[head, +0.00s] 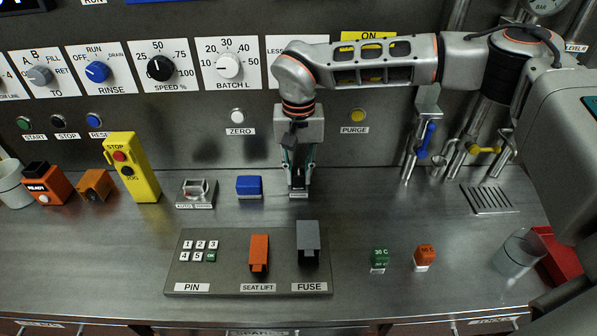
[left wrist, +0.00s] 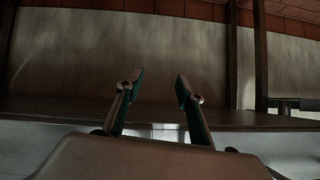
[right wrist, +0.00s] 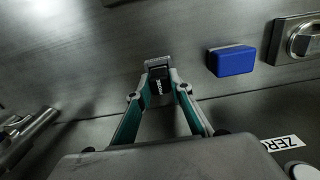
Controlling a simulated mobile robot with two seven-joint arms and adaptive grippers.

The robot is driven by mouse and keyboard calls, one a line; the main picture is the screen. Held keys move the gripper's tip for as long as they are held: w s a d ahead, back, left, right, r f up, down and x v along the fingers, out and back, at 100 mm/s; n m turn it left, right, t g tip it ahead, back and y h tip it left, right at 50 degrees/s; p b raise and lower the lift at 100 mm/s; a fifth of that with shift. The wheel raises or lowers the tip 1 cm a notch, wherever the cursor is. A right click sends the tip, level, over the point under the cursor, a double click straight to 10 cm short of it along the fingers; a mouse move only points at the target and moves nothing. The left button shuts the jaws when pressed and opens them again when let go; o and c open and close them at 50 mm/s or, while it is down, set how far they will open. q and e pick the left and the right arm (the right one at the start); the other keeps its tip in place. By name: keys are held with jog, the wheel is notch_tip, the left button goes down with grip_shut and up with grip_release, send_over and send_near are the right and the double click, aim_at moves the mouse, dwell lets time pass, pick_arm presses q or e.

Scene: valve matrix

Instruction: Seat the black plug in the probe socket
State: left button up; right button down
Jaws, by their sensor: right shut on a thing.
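My right gripper (head: 299,166) points down at the back of the steel counter, below the ZERO and PURGE buttons. It is shut on the black plug (right wrist: 160,86), which shows between the fingers in the right wrist view. My left gripper (left wrist: 160,80) is open and empty, outside the head view.
A blue block (head: 249,186) stands just left of the right gripper. A grey panel (head: 215,263) with a keypad, orange SEAT LIFT and grey FUSE (head: 308,245) blocks lies in front. Green and orange cubes, a drain grate (head: 489,198) and a clear cup (head: 520,252) are to the right.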

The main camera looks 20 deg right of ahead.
aim_at(299, 172)
jog(key=c, duration=1.8)
grip_release()
jog(key=shift+f, duration=0.15)
notch_tip(299, 172, up, 12)
jog(key=shift+r, duration=0.2)
